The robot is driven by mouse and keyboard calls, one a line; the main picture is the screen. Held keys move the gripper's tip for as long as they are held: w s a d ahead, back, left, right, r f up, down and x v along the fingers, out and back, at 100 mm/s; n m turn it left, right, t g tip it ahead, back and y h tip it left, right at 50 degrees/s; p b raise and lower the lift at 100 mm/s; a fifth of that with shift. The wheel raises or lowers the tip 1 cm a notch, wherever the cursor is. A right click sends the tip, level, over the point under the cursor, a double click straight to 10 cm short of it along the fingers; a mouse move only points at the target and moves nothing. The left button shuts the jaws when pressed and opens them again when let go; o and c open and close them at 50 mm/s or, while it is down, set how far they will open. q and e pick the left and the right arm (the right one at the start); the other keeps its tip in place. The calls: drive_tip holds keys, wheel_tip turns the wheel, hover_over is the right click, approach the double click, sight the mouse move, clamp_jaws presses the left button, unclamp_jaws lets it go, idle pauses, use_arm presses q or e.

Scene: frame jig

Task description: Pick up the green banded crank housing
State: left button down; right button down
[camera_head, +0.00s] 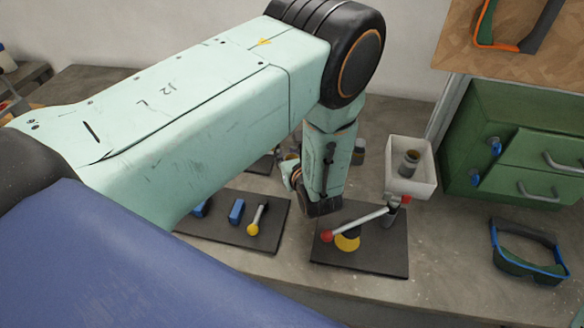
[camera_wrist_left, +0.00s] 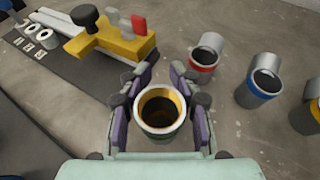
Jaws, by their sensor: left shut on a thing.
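My left gripper (camera_wrist_left: 160,88) is shut on a cup-shaped metal housing (camera_wrist_left: 160,132) in the left wrist view. The housing stands between the dark purple finger pads, its grey rim and yellow-brown bore facing the camera. Its outer band is mostly hidden, so I cannot tell its colour. Whether it rests on the bench or is lifted is also unclear. A red-banded housing (camera_wrist_left: 205,61) and a blue-banded housing (camera_wrist_left: 264,85) stand to the right. In the head view my left arm's own links hide most of the gripper and the held piece. My right gripper is not in view.
A yellow fixture (camera_wrist_left: 106,42) with levers is upper left in the wrist view. In the head view, a white box (camera_head: 425,181) holds a cylinder, beside a dark board (camera_head: 385,259) with a red-knobbed lever (camera_head: 357,223). Blue-framed goggles (camera_head: 525,263) lie below a green cabinet (camera_head: 480,120).

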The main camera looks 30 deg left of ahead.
use_arm(q)
drive_tip(key=shift+s+f, duration=0.1)
drive_tip(key=shift+s, duration=0.1)
idle(0.6)
drive_tip(key=shift+w+r, duration=0.15)
drive_tip(key=shift+r, duration=0.5)
wheel_tip(320, 180, up, 9)
drive_tip(key=shift+p, duration=0.3)
